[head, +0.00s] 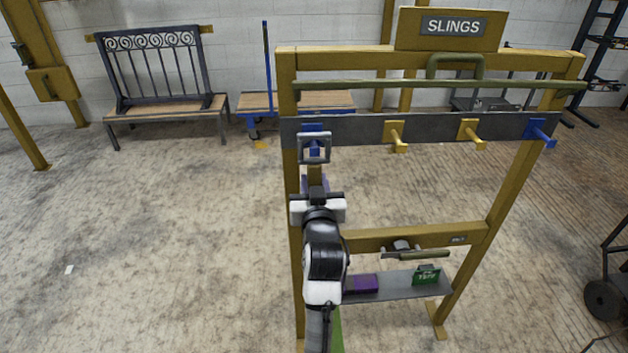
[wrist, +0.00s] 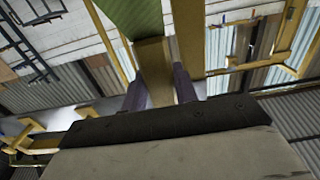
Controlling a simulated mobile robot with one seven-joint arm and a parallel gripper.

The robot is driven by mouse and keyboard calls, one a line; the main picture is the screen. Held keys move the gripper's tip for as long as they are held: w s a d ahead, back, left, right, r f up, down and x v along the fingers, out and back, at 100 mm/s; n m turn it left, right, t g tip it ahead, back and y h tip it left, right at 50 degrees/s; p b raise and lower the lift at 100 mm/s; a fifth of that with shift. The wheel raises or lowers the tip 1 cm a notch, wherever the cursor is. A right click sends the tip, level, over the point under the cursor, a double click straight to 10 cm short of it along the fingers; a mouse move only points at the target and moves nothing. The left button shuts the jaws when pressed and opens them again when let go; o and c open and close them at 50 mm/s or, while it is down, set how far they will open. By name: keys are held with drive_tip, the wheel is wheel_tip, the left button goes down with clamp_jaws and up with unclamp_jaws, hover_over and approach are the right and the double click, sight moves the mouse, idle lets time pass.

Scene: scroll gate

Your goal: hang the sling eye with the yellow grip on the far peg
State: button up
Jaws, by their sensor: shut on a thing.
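A grey square sling eye (head: 314,148) stands at the left end of the rack's dark peg rail (head: 357,131), in front of the left blue peg (head: 312,127). I cannot tell whether it is around that peg or only in front of it. Its yellow grip (head: 315,172) is just below the eye. My gripper (wrist: 160,90) is shut on the yellow grip, which shows between its fingers in the wrist view (wrist: 154,62). Green webbing (wrist: 133,18) runs beyond the grip. The right blue peg (head: 541,133) is bare.
Two bare yellow pegs (head: 396,135) (head: 471,133) stand between the blue ones. A green top bar (head: 430,88) crosses above the rail. A lower shelf (head: 398,286) holds a purple block (head: 366,283) and a green box (head: 427,275). A bench (head: 165,105) stands back left.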

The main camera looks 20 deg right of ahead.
drive_tip(key=shift+b+v, duration=0.3)
drive_tip(key=shift+v, duration=2.4)
drive_tip(key=shift+p+v, duration=0.9)
drive_tip(key=shift+v, duration=1.6)
drive_tip(key=shift+r, duration=0.1)
